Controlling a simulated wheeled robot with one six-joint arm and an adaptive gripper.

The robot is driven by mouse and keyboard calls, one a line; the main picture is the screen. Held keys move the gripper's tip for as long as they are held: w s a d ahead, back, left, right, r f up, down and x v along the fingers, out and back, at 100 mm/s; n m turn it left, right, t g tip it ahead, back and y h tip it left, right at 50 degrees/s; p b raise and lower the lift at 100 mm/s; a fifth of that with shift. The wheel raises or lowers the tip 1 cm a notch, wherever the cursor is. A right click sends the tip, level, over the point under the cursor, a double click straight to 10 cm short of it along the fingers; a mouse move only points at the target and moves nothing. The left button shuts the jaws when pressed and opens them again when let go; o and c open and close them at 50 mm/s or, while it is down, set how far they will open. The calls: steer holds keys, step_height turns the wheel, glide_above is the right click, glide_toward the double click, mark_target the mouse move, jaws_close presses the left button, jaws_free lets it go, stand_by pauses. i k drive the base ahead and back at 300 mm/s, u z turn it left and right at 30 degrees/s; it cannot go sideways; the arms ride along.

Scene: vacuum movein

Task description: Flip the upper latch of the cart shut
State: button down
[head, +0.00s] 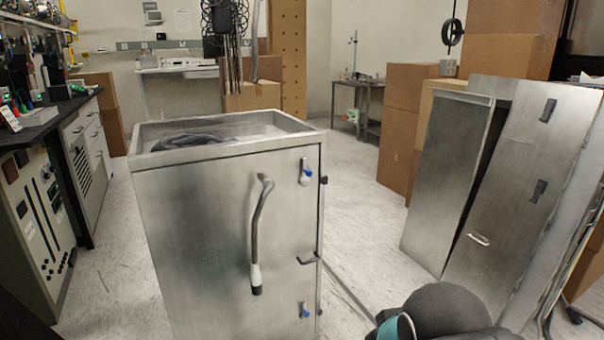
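The cart (215,245) is a brushed-metal box with an open top, standing in the middle of the head view. Its upper latch (306,172) is a small blue-and-white piece near the top right of the front face. A similar lower latch (304,310) sits near the bottom right. Whether either latch is shut is too small to tell. A small dark handle (309,260) is between them. My gripper is not in view; only a dark rounded part of my arm with a teal band shows at the bottom right, apart from the latch in the picture.
A curved grey tube with a dark end (260,235) is on the cart's front. Dark material (190,137) lies in its top. Metal panels (530,190) and cardboard boxes (405,125) stand right. A bench (60,105) stands left. Floor between cart and panels (365,225) is mostly clear.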

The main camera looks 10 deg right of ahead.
mark_target(304, 180)
steer(key=u, duration=1.8)
steer(key=k, duration=0.9)
steer(key=z, duration=1.7)
steer(key=i, duration=0.5)
